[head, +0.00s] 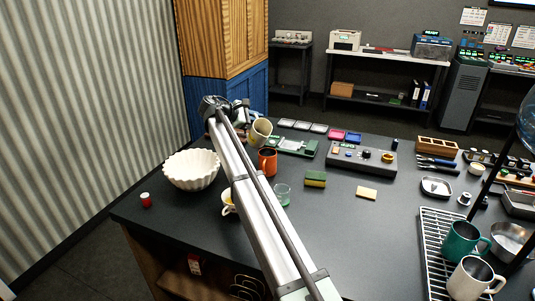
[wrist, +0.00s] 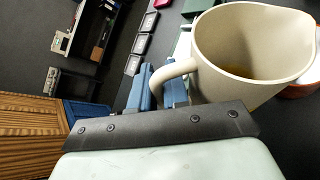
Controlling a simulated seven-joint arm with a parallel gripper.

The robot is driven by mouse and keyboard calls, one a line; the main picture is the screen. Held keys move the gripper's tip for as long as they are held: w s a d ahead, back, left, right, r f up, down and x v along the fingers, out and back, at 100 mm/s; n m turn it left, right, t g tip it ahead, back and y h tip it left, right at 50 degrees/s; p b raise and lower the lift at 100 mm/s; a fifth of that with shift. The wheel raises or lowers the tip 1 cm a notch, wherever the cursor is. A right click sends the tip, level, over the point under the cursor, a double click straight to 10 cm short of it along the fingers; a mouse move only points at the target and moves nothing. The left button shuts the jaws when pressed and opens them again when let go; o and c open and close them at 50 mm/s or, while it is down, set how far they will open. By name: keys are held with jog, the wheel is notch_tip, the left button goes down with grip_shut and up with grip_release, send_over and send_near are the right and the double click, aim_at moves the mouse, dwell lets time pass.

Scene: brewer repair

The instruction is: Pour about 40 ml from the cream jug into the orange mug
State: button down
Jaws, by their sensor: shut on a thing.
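The cream jug (head: 261,129) is held up off the table beside the orange mug, tilted a little in the head view. In the wrist view the jug (wrist: 243,48) fills the upper right, and some brownish-yellow liquid shows inside it. My gripper (wrist: 165,88) has its blue fingers shut on the jug's handle. In the head view my arm hides much of the gripper. The orange mug (head: 268,163) stands on the dark table, just below the jug in the picture. In the wrist view only a bit of the mug's rim (wrist: 301,89) shows behind the jug. No stream of liquid is visible.
A white fluted bowl (head: 191,170) and a small red can (head: 146,200) stand left of my arm. A glass cup (head: 282,194), a yellow-rimmed white cup (head: 228,201) and a green-yellow sponge (head: 315,179) are near the mug. A rack with a teal mug (head: 460,241) stands at right.

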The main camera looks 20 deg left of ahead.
aim_at(262, 122)
jog(key=shift+s+d+r, duration=0.35)
jog(key=shift+d+r, duration=0.05)
jog(key=shift+r, duration=0.2)
jog(key=shift+s+d+m+t+y, duration=0.25)
jog(key=shift+m+t+y, duration=0.1)
jog(key=shift+m, duration=0.25)
jog(key=shift+s+d+m+t+y, duration=0.25)
jog(key=shift+m+t, duration=0.1)
jog(key=shift+m, duration=0.25)
jog(key=shift+s+d+r+m+t, duration=0.2)
jog(key=shift+d+r+m+t, duration=0.1)
jog(key=shift+r+m, duration=0.35)
jog(key=shift+r, duration=0.1)
jog(key=shift+s+d+m+t+y, duration=0.4)
jog(key=shift+d+m+t+y, duration=0.1)
jog(key=shift+m, duration=0.05)
jog(key=shift+w+a+r, duration=0.1)
jog(key=shift+w+a, duration=0.6)
jog(key=shift+a, duration=0.05)
jog(key=shift+m, duration=0.3)
jog(key=shift+s+d+r+m+t, duration=0.1)
jog(key=shift+d+r+m+t, duration=0.05)
jog(key=shift+r+m+t, duration=0.2)
